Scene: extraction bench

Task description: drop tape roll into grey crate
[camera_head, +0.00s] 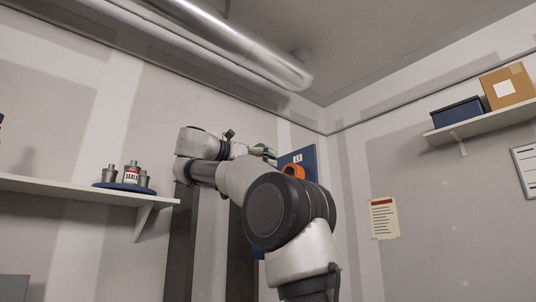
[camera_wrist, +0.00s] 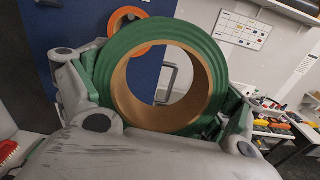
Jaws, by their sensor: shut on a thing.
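A green tape roll with a brown core (camera_wrist: 112,78) fills the upper middle of the wrist view. My gripper (camera_wrist: 160,88) is shut on it, with a finger at its left and right sides. The roll's lower edge is hidden behind the gripper body. In the head view my gripper (camera_head: 262,152) is small and partly hidden by my arm, high near the far wall. I cannot make out a grey crate in either view.
A blue panel (camera_head: 298,157) with an orange ring (camera_head: 293,171) is just behind my gripper. A left shelf (camera_head: 70,189) holds several metal containers. A right shelf (camera_head: 480,122) holds a dark blue bin (camera_head: 458,113) and a cardboard box (camera_head: 508,87). A cluttered bench (camera_wrist: 287,127) lies at right.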

